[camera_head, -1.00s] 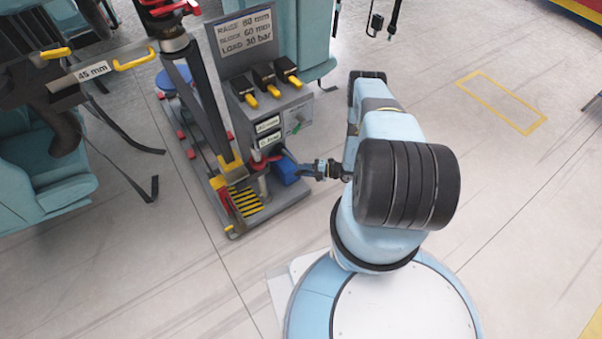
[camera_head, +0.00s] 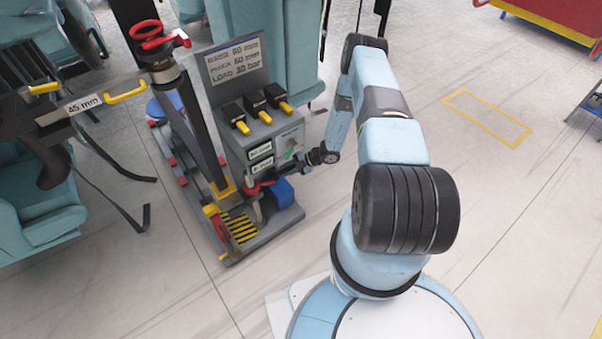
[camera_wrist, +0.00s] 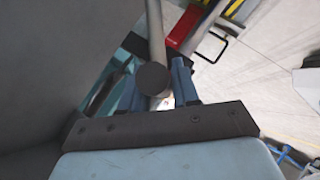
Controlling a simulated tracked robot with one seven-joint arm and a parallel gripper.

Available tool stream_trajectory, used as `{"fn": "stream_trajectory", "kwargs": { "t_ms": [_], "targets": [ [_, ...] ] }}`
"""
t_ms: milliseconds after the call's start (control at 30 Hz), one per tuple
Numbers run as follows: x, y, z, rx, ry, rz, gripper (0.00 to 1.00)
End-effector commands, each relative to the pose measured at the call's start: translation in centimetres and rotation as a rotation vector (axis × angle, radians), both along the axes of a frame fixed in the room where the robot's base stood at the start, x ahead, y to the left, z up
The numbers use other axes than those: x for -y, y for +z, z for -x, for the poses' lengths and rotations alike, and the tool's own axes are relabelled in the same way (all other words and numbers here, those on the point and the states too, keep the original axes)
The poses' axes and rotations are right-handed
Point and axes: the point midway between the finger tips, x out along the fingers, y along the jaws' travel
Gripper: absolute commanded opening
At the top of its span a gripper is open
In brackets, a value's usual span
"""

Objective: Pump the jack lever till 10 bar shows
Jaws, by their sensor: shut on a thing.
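The jack (camera_head: 262,226) stands on the floor with a tall dark mast, a red and grey pump part (camera_head: 250,188) and a blue block (camera_head: 280,193) at its base. My gripper (camera_head: 301,161) is at its right side, above the blue block. In the wrist view my gripper (camera_wrist: 160,86) is closed about the jack lever (camera_wrist: 155,30), a grey bar with a round dark end between the two blue fingers. A small gauge panel (camera_head: 292,145) on the jack's console shows a green mark; its reading is too small to tell.
A sign (camera_head: 237,62) on the console reads raise, block 60 mm and load 30 bar. Several black valves with yellow handles (camera_head: 262,110) sit below it. Teal seats with hanging straps (camera_head: 40,215) stand at left. The floor at right is clear around a yellow outline (camera_head: 487,118).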

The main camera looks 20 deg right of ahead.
Motion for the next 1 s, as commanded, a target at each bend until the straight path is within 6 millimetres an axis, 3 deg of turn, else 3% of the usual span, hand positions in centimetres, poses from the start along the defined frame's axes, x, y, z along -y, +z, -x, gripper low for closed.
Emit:
{"fn": "stream_trajectory", "kwargs": {
  "t_ms": [133, 667, 700, 900, 1000],
  "targets": [
    [-1.16, 0.73, -0.79, 0.005, 0.011, -0.009, 0.0],
    [-1.57, 1.08, -1.1, 0.005, 0.017, -0.012, 0.0],
    [-1.59, 1.08, -1.09, 0.005, 0.017, -0.012, 0.31],
    [-1.44, 1.0, -1.05, 0.004, 0.016, -0.01, 0.5],
    [-1.38, 0.97, -1.03, 0.003, 0.016, -0.008, 0.5]
  ]
}}
